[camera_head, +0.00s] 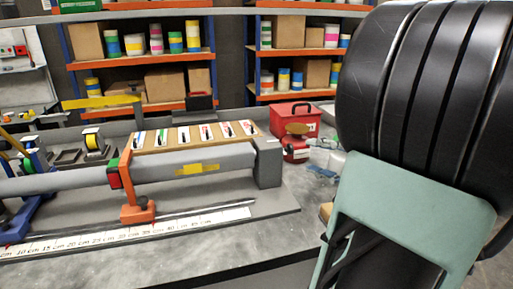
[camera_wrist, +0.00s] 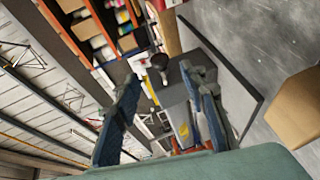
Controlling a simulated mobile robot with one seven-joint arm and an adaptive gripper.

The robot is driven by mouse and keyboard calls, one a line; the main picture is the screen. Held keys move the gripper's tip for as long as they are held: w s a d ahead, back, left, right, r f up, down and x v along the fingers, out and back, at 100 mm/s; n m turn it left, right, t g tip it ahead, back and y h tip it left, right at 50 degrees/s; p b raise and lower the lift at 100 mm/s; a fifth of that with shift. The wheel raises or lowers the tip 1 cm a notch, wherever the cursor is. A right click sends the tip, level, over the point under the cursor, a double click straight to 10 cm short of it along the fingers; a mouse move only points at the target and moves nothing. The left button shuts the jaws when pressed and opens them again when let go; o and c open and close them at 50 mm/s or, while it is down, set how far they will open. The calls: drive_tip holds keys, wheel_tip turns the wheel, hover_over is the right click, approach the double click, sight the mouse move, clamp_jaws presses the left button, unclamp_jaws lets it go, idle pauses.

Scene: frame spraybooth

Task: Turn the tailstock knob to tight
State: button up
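An orange upright post (camera_head: 126,183) stands on the bench with an orange foot. A small dark orange knob-like part (camera_head: 142,203) sits on that foot; I cannot tell whether it is the tailstock knob or how tight it is. A red, black and green clamp piece (camera_head: 117,172) is at the post's upper left. A grey tube (camera_head: 205,161) runs past the post to a grey end block (camera_head: 268,165). My gripper (camera_wrist: 163,80) is open in the wrist view, with nothing between its fingers. It is apart from the post, and its fingers are not clear in the head view.
A white ruler strip (camera_head: 120,232) lies along the bench front. A wooden board (camera_head: 190,134) with several cards rests above the tube. A red box (camera_head: 296,117) and a red can (camera_head: 296,150) stand at right. Shelves (camera_head: 188,57) line the back.

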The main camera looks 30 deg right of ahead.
sight(290, 154)
drive_tip(key=b+x, duration=0.1)
drive_tip(key=x, duration=0.8)
drive_tip(key=shift+w, duration=0.15)
drive_tip(key=shift+c, duration=0.3)
clamp_jaws()
